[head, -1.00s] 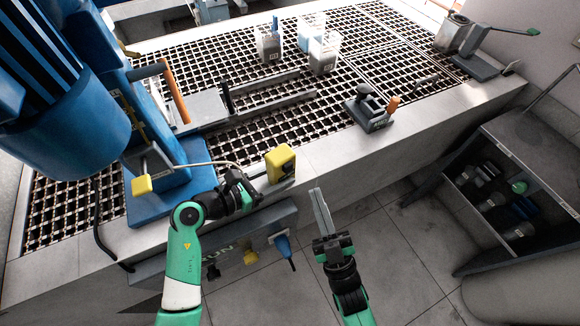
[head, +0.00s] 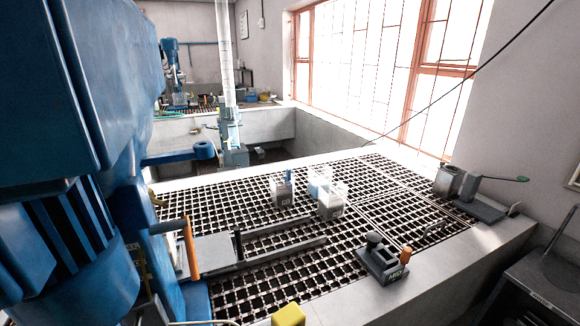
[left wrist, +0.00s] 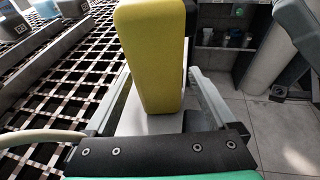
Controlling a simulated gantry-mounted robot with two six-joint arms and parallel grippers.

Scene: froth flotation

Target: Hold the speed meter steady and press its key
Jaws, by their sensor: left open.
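A yellow, rounded block-like device, which looks like the speed meter (head: 290,315), shows only its top at the bottom edge of the head view. In the left wrist view the yellow device (left wrist: 152,55) stands large in the middle, on a pale surface. My left gripper (left wrist: 162,72) is open, with one grey finger on each side of the yellow device. I cannot tell whether the fingers touch it. No key shows on the visible yellow faces. My right gripper is in neither current view.
Black metal grating covers the bench. A large blue machine (head: 70,150) fills the left side. A dark shelf unit (head: 545,290) stands at lower right.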

